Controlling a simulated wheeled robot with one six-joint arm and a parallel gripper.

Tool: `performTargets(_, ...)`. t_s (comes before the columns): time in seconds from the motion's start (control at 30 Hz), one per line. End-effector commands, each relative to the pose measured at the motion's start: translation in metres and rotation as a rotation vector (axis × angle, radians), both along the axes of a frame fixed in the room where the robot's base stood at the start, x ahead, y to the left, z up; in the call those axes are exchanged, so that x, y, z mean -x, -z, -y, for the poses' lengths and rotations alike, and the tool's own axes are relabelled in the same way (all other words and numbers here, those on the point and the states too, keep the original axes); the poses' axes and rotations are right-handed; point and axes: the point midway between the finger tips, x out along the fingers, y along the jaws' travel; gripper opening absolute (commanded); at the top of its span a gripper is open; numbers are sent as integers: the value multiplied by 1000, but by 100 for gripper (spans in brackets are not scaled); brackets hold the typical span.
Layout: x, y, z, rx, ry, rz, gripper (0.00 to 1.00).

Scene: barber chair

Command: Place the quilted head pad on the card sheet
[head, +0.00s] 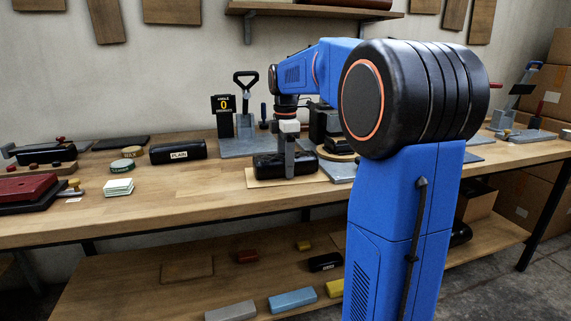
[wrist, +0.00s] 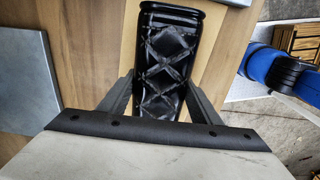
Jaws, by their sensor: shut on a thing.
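The black quilted head pad (wrist: 168,62) lies between the two fingers of my gripper (wrist: 160,96) in the wrist view, with its diamond stitching facing the camera. In the head view the pad (head: 268,166) shows as a dark block on both sides of my gripper (head: 290,172), which is shut on it. The tan card sheet (head: 258,182) lies flat on the bench under the pad, its front and left edges showing. The pad is over the sheet and very low. I cannot tell whether it touches the sheet.
A black roll marked PLAIN (head: 178,152) lies to the left on the wooden bench (head: 200,185). A grey plate with an upright handle (head: 245,140) stands behind the pad. Another grey plate (head: 340,171) is close on the right. Bench space left of the sheet is clear.

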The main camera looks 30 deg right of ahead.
Motion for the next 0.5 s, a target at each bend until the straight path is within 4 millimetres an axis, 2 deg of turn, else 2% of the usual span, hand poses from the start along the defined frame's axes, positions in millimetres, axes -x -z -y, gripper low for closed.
performTargets(0.3,0,2,0,0,0,1,28)
performTargets(0.33,0,2,0,0,0,1,62)
performTargets(0.4,0,2,0,0,0,1,76)
performTargets(0.5,0,2,0,0,0,1,76)
